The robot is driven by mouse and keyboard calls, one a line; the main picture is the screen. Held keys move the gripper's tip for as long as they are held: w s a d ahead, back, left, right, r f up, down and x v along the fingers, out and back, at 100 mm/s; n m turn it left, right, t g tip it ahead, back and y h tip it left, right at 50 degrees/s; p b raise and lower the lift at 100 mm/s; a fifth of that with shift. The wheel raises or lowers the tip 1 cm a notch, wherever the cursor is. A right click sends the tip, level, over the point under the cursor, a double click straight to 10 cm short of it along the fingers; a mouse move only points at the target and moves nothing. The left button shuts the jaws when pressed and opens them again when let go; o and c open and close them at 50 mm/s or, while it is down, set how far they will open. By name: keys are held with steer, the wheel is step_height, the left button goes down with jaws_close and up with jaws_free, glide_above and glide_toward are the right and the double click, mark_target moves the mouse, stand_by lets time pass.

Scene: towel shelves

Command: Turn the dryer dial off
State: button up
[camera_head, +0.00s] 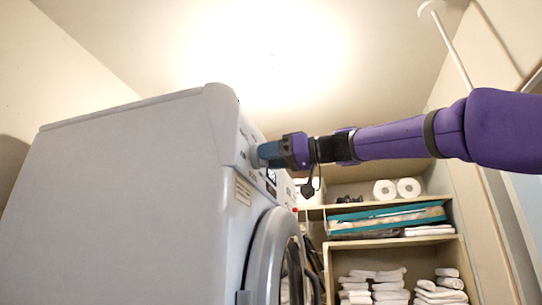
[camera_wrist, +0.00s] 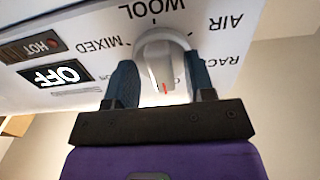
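The dryer dial (camera_wrist: 158,60) is a round white knob with a raised grip and a red mark. In the wrist view the panel lettering is upside down, and the red mark points toward the bottom of the picture. In the head view my gripper (camera_head: 262,152) is at the panel of the white dryer (camera_head: 130,200), and hides the dial.
The dryer's round door (camera_head: 262,255) is below the panel. Shelves (camera_head: 390,243) with folded towels and paper rolls (camera_head: 397,189) stand behind.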

steer(key=shift+s+d+r, duration=0.1)
steer(key=v, duration=1)
steer(key=shift+d, duration=0.3)
steer(key=shift+s, duration=0.1)
steer(key=s+d+f+m+h, duration=0.4)
steer(key=s+f, duration=0.3)
steer(key=f, duration=0.9)
steer(key=s+d+f+m+h, duration=0.5)
steer(key=s+d+f+h, duration=0.1)
steer(key=f, duration=1)
steer(key=s+d+f+m+g+h, duration=0.1)
steer(key=s+d+f+m+h, duration=0.4)
steer(key=s+f, duration=0.5)
step_height(320, 180, down, 7)
steer(key=shift+d+r+h, duration=0.1)
steer(key=shift+d+h, duration=0.5)
steer(key=shift+h, duration=0.4)
